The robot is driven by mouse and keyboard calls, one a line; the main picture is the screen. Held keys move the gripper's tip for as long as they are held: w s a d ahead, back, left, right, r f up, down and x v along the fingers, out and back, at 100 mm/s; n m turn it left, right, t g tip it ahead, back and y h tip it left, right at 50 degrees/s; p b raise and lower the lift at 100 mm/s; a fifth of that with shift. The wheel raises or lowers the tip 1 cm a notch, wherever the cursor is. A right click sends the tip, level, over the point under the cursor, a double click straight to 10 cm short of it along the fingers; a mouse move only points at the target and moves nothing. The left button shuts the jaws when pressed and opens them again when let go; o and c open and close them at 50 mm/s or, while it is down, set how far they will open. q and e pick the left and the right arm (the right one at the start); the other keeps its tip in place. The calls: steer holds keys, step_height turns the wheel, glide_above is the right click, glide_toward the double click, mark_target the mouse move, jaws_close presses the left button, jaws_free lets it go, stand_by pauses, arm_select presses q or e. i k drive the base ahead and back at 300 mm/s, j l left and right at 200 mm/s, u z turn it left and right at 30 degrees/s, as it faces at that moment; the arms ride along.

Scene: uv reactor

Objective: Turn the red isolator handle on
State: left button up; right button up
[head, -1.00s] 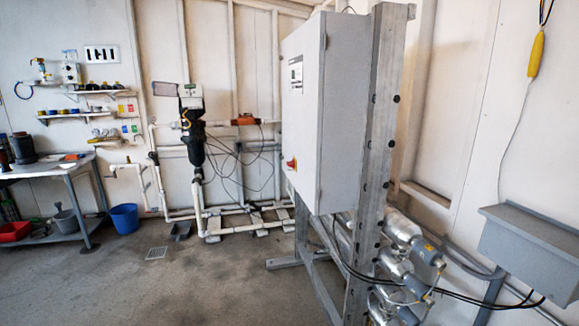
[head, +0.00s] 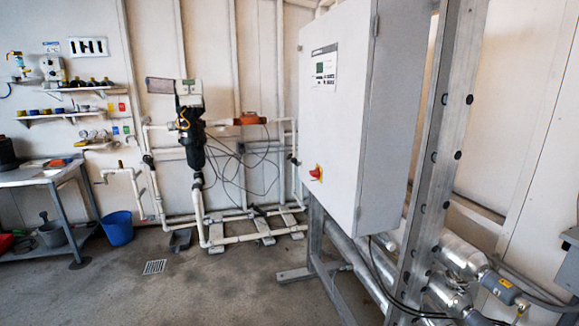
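The red isolator handle (head: 316,173) sits on a small yellow plate low on the front face of a tall white control cabinet (head: 336,130). The handle is small in the head view, and I cannot tell which position it is turned to. A display panel with buttons (head: 324,68) is higher on the same face. The cabinet door looks closed. Neither of my grippers is in view.
The cabinet hangs on a grey metal frame (head: 436,170), with metal cylinders and pipes (head: 465,258) low on the right. White pipework (head: 230,238) runs along the back wall. A bench (head: 40,177) and blue bucket (head: 118,227) stand left. The concrete floor (head: 215,295) before the cabinet is clear.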

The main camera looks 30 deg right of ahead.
mark_target(316, 172)
steer(key=i, duration=3.5)
steer(key=i+z, duration=0.15)
steer(key=z, duration=0.35)
steer(key=i+j+z, duration=0.1)
steer(key=z, duration=0.35)
steer(key=i+j+z, duration=0.15)
steer(key=z, duration=0.35)
steer(key=i+j+z, duration=0.2)
steer(key=z, duration=0.3)
steer(key=j+z, duration=0.25)
steer(key=z, duration=0.25)
steer(key=i+j+z, duration=0.1)
steer(key=j+z, duration=0.15)
steer(key=z, duration=0.2)
